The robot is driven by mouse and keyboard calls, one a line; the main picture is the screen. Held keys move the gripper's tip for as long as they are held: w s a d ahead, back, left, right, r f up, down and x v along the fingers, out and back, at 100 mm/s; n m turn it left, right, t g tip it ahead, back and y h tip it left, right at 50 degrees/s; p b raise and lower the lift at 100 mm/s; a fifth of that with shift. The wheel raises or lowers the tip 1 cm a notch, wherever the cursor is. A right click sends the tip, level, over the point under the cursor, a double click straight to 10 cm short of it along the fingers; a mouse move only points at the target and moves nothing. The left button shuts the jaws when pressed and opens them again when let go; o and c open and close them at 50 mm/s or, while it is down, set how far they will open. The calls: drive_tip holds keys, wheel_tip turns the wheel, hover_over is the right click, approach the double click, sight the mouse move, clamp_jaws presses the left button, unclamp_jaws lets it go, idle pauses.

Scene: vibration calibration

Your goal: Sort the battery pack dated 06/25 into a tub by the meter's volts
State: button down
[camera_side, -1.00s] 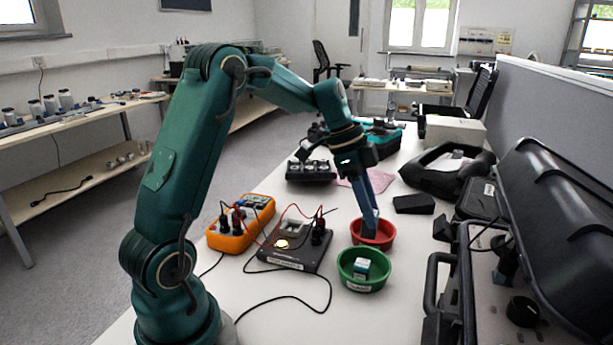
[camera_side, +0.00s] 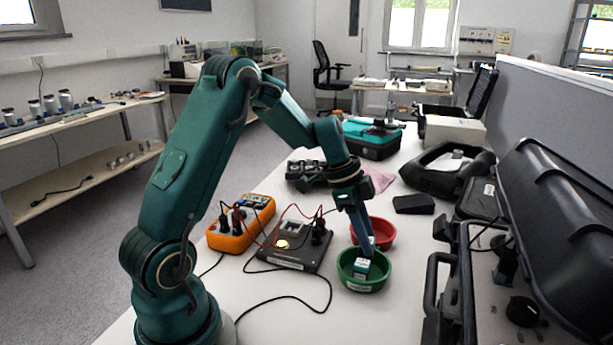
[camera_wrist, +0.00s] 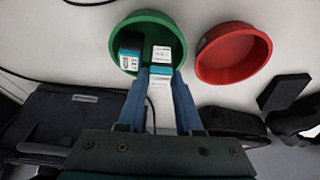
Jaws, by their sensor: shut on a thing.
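My gripper (camera_side: 366,250) is low over the green tub (camera_side: 350,281), pointing down. In the wrist view its two blue fingers (camera_wrist: 160,78) are shut on a white and teal battery pack (camera_wrist: 161,54) at the green tub's (camera_wrist: 178,28) near side. Another battery pack (camera_wrist: 130,50), dark with a white label and teal end, lies to its left inside that tub. I cannot read a date on either. The red tub (camera_side: 384,234) stands just behind the green one and looks empty in the wrist view (camera_wrist: 233,55). The orange meter (camera_side: 240,222) is at left; its reading is too small to tell.
A dark test fixture (camera_side: 288,252) with red and black leads lies left of the tubs. A black wedge (camera_side: 414,204) lies behind the tubs at right. An open black case (camera_side: 500,270) stands on the right. A black cable crosses the table's front.

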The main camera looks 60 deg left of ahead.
drive_tip(key=c, duration=0.5)
unclamp_jaws()
drive_tip(key=shift+r, duration=0.15)
drive_tip(key=shift+r, duration=3.9)
